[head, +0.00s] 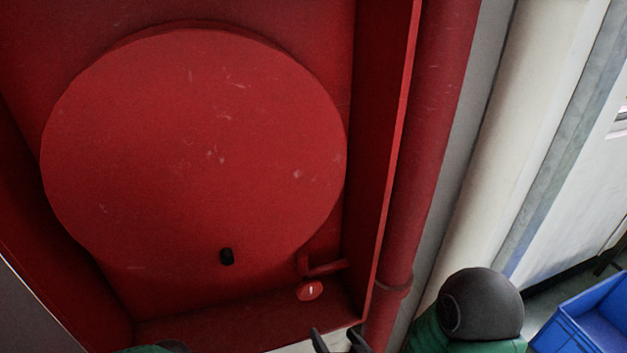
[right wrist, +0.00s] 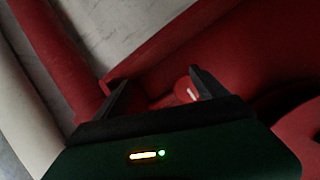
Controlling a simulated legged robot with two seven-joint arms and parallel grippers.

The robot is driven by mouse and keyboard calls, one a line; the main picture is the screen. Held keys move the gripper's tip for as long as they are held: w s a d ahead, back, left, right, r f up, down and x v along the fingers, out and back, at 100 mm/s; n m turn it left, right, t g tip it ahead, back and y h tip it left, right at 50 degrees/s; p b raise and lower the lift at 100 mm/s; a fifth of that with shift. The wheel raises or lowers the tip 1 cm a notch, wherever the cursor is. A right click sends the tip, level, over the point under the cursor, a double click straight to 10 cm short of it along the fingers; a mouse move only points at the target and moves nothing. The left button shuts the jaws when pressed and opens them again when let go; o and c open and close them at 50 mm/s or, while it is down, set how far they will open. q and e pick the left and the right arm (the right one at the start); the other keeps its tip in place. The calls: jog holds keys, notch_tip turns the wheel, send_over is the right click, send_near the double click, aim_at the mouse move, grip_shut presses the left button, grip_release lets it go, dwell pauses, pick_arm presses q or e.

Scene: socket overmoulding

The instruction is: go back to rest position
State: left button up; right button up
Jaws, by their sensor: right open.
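My right gripper (head: 339,338) shows at the bottom edge of the head view, with only its dark finger ends in the picture. In the right wrist view the two black fingers of this gripper (right wrist: 160,76) stand apart with nothing held between them. A small red round knob with a white mark (head: 310,290) sits low in the red cabinet, above and left of the fingers. The knob also shows in the right wrist view (right wrist: 186,91), beyond the fingers and close to the right one. My left gripper does not show.
The cabinet's right side wall (head: 396,140) and a thick red pipe (head: 432,130) stand close to my right arm. A blue crate (head: 580,320) is at the lower right.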

jog(key=s+d+n+g+h, duration=0.1)
jog(key=s+d+g+h, duration=0.3)
jog(key=d, duration=0.5)
jog(key=s+d+r+g+h, duration=0.1)
jog(key=s+d+r+g, duration=0.3)
jog(key=s, duration=0.5)
jog(key=shift+d+g, duration=0.65)
jog(key=shift+g, duration=0.35)
jog(key=shift+f, duration=0.1)
